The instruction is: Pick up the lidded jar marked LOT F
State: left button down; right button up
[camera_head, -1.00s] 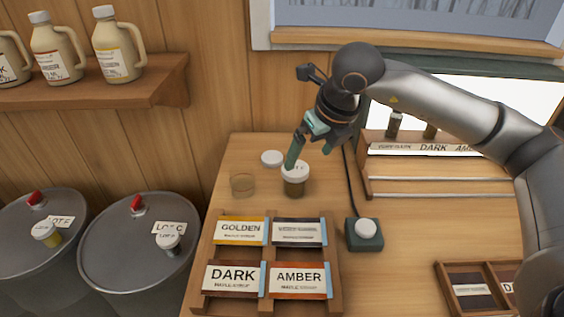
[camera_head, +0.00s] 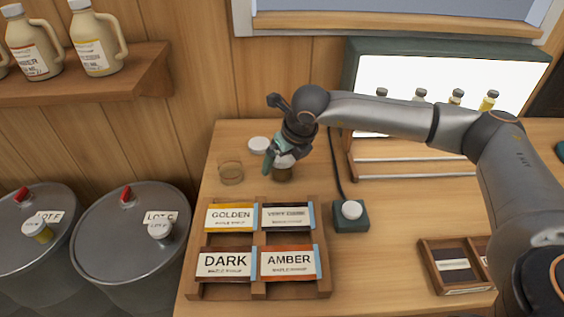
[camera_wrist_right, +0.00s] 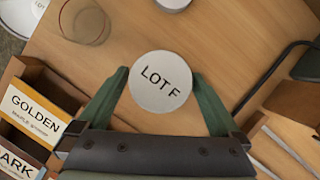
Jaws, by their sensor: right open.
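The lidded jar (camera_head: 283,175) stands on the wooden table below my right gripper (camera_head: 277,160), partly hidden by it in the head view. In the right wrist view its round white lid, marked LOT F (camera_wrist_right: 161,82), lies between the two green fingers. My right gripper (camera_wrist_right: 161,95) is open, one finger on each side of the lid; I cannot tell whether either finger touches it. My left gripper is not in view.
A clear empty glass (camera_head: 230,172) and a white lid (camera_head: 259,144) are close by. A label rack (camera_head: 258,292) stands in front, and a dark box with a white knob (camera_head: 350,215) to the right. Drums (camera_head: 130,255) stand left of the table.

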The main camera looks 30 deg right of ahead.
jog(key=shift+w+f, duration=0.1)
jog(key=shift+f, duration=0.15)
jog(key=c, duration=1.4)
jog(key=shift+c, duration=0.4)
jog(key=shift+r, duration=0.15)
